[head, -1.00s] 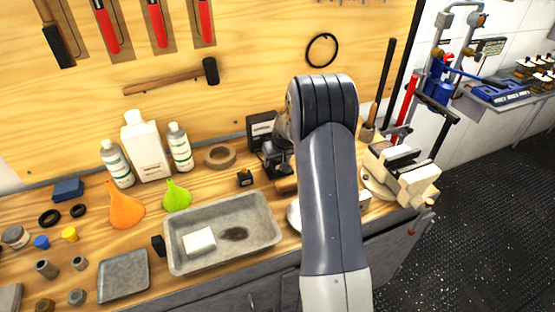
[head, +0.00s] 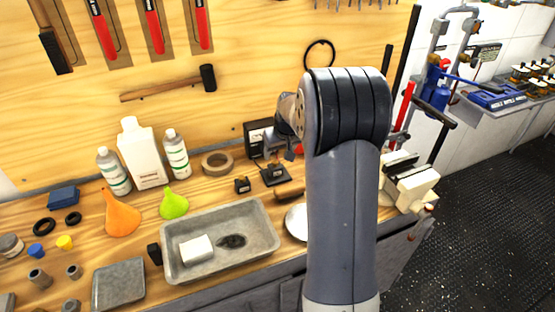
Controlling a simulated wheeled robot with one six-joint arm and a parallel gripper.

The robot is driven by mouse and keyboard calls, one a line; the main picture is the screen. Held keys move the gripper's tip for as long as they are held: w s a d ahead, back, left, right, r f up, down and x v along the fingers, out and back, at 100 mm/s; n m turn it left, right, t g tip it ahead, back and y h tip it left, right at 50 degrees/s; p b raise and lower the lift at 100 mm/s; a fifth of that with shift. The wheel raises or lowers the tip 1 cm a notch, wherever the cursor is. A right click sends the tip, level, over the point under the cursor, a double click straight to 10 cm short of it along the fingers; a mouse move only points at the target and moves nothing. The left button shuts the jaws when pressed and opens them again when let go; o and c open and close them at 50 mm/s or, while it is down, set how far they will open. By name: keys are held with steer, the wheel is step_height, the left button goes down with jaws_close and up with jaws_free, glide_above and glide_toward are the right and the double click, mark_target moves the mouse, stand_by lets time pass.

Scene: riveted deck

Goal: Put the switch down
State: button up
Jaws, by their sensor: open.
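A small dark switch (head: 275,174), with a flat square base and a raised part on top, sits on the wooden bench in front of a dark framed box. My gripper (head: 289,153) is just above and to the right of it, partly hidden behind my own arm. The gripper is open and looks apart from the switch. A smaller dark block (head: 242,185) with a light mark stands to the left of the switch.
A grey metal tray (head: 172,268) holding a white block is in front. A tape roll (head: 216,163), green funnel (head: 174,205) and bottles (head: 143,155) stand left. The dark framed box (head: 256,138) is behind; a pale vise (head: 411,185) is right.

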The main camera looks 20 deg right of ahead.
mark_target(275, 161)
steer(key=shift+v, duration=1)
steer(key=p+x, duration=0.1)
steer(key=x, duration=1.1)
steer(key=shift+f, duration=0.15)
steer(key=shift+r, duration=1.3)
steer(key=shift+f, duration=0.1)
